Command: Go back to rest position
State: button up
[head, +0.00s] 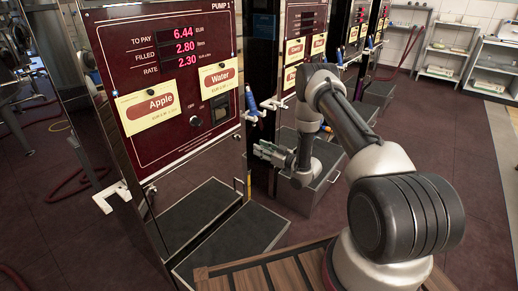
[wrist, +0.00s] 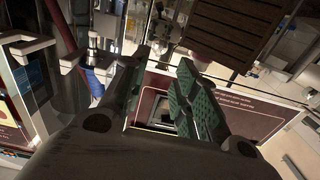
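My gripper (head: 268,152) is stretched out in front of pump 1 in the head view, at the end of my bent arm. In the wrist view its two green-padded fingers (wrist: 165,95) stand apart with nothing between them, so it is open and empty. The dark red pump 1 panel (head: 160,70) shows 6.44 to pay, 2.80 filled and rate 2.30. A blue-handled nozzle (head: 251,101) hangs at a white holder on the panel's right side, just above and left of my gripper. A blue nozzle part also shows left of the fingers in the wrist view (wrist: 93,82).
Yellow labels read Apple (head: 152,105) and Water (head: 219,77). Grey platforms (head: 230,240) lie below the pump. An empty white holder (head: 112,195) sticks out at the panel's lower left. More pumps (head: 308,30) stand behind, and shelves (head: 440,50) at the back right. Floor is free at right.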

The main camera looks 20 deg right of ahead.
jog(key=s+d+f+m+g+h, duration=0.1)
jog(key=s+d+f+g+h, duration=0.15)
jog(key=f, duration=0.45)
jog(key=s+d+f+m+g+h, duration=0.1)
jog(key=s+d+f+g+h, duration=0.15)
jog(key=f, duration=0.45)
jog(key=s+d+r+m+g+h, duration=0.1)
jog(key=s+d+r+g+h, duration=0.5)
jog(key=s, duration=0.3)
jog(key=s+d+r+m+g, duration=0.2)
jog(key=s+r, duration=0.5)
jog(key=r, duration=0.4)
jog(key=s+d+r+m+g, duration=0.1)
jog(key=s+r+g, duration=0.1)
jog(key=s+r, duration=0.8)
jog(key=s+a+r+t, duration=0.1)
jog(key=s+a+r, duration=0.1)
jog(key=s+r, duration=0.3)
jog(key=s+a+r+t, duration=0.2)
jog(key=s+r, duration=0.4)
jog(key=r, duration=0.6)
jog(key=s+a+r+m+t, duration=0.1)
jog(key=s+a+r, duration=0.1)
jog(key=s+r, duration=0.3)
notch_tip(320, 180, up, 4)
jog(key=shift+s+t, duration=0.2)
jog(key=shift+t, duration=0.1)
